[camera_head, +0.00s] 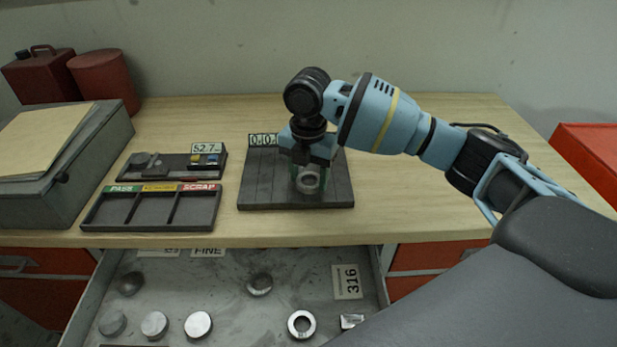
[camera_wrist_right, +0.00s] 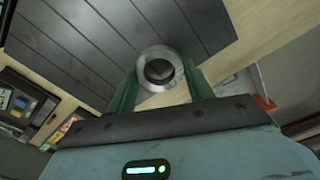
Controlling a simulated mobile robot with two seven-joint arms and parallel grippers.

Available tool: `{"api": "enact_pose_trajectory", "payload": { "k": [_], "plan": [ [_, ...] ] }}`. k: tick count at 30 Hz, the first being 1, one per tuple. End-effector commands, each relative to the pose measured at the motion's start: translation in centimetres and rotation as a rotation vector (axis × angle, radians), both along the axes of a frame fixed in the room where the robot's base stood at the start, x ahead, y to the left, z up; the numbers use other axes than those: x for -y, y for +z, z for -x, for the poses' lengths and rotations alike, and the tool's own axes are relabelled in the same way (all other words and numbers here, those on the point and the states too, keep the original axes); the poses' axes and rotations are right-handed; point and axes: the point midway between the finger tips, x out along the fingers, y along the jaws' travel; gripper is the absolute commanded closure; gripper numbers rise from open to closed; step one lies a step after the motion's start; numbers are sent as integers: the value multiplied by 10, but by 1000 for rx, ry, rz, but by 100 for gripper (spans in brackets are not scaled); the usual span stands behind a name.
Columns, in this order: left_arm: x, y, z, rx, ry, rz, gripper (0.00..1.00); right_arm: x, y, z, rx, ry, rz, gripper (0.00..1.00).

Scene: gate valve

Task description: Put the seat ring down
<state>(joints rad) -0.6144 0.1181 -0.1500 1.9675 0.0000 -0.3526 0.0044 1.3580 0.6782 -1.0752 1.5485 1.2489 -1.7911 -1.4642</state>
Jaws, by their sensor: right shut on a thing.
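The metal seat ring (camera_head: 308,184) is held between the green fingers of my right gripper (camera_head: 308,174), over the dark slatted plate (camera_head: 262,192) on the bench. The wrist view shows the ring (camera_wrist_right: 160,52) between the two fingertips, with its hole facing the camera and the slats (camera_wrist_right: 85,40) behind it. I cannot tell whether the ring touches the plate or hangs just above it. My right arm reaches in from the right. My left gripper is not in view.
A sorting tray (camera_head: 150,228) marked PASS and SCRAP stands left of the plate, with a 52.7 display panel (camera_head: 172,165) behind it. Below, an open drawer (camera_head: 225,322) holds another ring (camera_head: 291,325) and several metal discs. Bench right of the plate is clear.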

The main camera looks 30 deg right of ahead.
Motion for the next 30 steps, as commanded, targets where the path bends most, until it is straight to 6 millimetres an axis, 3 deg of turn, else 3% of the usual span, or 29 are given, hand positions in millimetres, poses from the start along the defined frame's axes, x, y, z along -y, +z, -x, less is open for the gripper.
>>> {"api": "enact_pose_trajectory", "payload": {
  "k": [14,15,19,30],
  "plan": [
    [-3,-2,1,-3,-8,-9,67,0,-13,0,4,-1,-1,76],
    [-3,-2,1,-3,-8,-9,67,0,-13,0,4,-1,-1,46],
    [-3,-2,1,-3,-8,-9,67,0,-13,0,4,-1,-1,29],
    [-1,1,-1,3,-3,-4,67,0,-9,0,4,-1,-1,27]
  ]
}}
